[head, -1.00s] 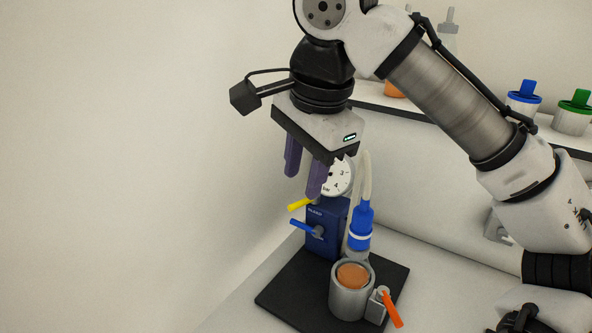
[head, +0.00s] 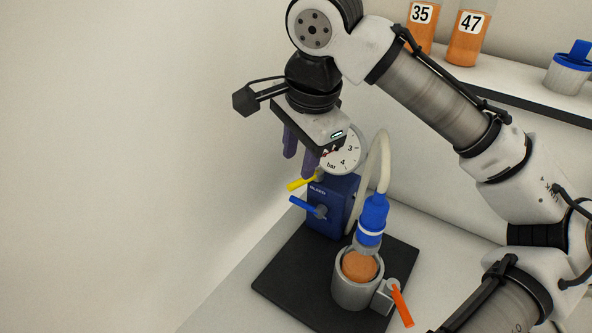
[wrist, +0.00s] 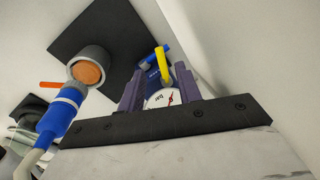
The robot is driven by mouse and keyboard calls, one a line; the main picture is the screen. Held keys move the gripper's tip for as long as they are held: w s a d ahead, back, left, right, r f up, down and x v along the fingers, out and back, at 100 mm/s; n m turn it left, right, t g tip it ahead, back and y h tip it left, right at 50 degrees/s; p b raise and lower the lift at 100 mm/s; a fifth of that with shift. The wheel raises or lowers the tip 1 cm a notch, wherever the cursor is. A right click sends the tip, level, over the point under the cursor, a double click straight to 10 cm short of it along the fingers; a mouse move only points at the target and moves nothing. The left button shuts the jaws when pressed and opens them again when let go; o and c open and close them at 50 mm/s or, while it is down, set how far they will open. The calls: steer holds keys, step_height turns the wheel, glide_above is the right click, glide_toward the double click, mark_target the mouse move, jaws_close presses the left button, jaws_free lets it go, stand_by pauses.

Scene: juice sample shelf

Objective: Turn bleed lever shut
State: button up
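A dark blue block (head: 332,205) carries a yellow lever (head: 300,184) on top and a blue lever (head: 306,207) on its front. An orange lever (head: 402,305) sits on a valve beside the grey cup (head: 354,290). No label shows which lever is the bleed lever. My gripper (head: 300,165) points down just above the yellow lever, its two purple fingers apart and empty. In the wrist view the yellow lever (wrist: 162,62) shows between and beyond the fingertips, with the blue lever (wrist: 151,53) behind it. I cannot see any contact.
A round pressure gauge (head: 343,152) stands close beside the fingers. A blue hose fitting (head: 371,220) with a pale hose (head: 382,160) rises over the cup of orange liquid. All stand on a black mat (head: 285,275). A shelf (head: 500,85) with juice bottles is behind.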

mark_target(295, 183)
steer(key=shift+w+a+f, duration=0.1)
steer(key=shift+w+f, duration=0.05)
steer(key=shift+f, duration=0.75)
steer(key=shift+w+a+f, duration=0.1)
steer(key=shift+w+f, duration=0.1)
steer(key=shift+f, duration=0.7)
steer(key=shift+w+a+f, duration=0.1)
steer(key=shift+w+f, duration=0.05)
steer(key=shift+f, duration=0.75)
jaws_close()
